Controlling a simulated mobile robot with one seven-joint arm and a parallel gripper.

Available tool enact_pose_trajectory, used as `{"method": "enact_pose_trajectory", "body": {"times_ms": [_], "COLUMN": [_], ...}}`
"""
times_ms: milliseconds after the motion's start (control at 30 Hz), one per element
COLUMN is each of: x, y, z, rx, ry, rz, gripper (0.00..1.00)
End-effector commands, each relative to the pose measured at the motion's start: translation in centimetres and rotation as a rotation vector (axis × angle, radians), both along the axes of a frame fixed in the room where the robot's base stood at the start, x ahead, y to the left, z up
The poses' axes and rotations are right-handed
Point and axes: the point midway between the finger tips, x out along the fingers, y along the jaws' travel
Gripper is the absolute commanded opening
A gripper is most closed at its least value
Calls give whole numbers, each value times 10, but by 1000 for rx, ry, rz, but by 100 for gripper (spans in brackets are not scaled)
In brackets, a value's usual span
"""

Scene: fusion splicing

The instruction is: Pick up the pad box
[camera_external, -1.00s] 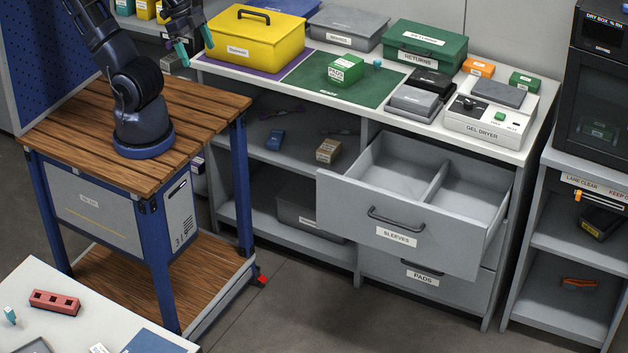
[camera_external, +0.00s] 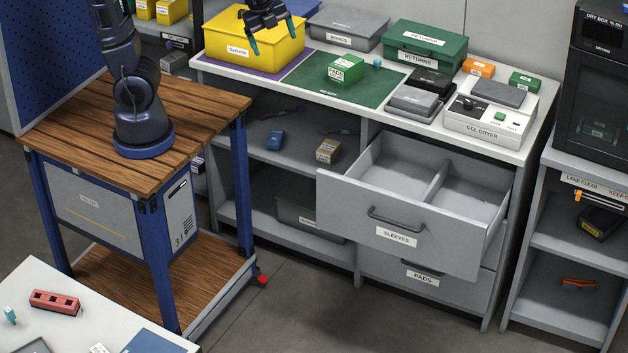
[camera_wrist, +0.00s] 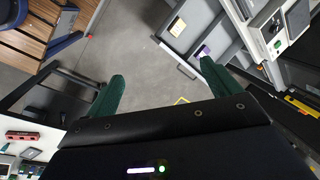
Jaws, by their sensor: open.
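The pad box is a small green box with a white label, "PADS" (camera_external: 346,69). It sits on the dark green mat (camera_external: 317,84) on the white counter, in the external view. My gripper (camera_external: 274,45) is open and empty. In that view it appears in front of the yellow case, left of and higher than the pad box. In the wrist view the open green fingers (camera_wrist: 160,85) show with floor and an open drawer beyond them. I cannot make out the pad box in the wrist view.
The yellow case (camera_external: 240,48) stands left of the mat. The green returns box (camera_external: 425,50), grey cases (camera_external: 415,101) and gel dryer (camera_external: 488,122) stand to the right. A small teal item (camera_external: 377,64) lies beside the pad box. The sleeves drawer (camera_external: 396,236) is pulled out below the counter.

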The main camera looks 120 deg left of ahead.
Motion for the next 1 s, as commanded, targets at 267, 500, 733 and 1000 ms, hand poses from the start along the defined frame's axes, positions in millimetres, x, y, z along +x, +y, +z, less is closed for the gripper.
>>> {"method": "enact_pose_trajectory", "body": {"times_ms": [267, 500, 733, 1000], "x": [40, 59, 60, 40], "y": [88, 170, 255, 355], "z": [-30, -65, -105, -159], "rx": [19, -4, -48, -101], "ry": [148, 245, 299, 306], "rz": [-223, -430, -629, -859], "gripper": [89, 89, 89, 89]}}
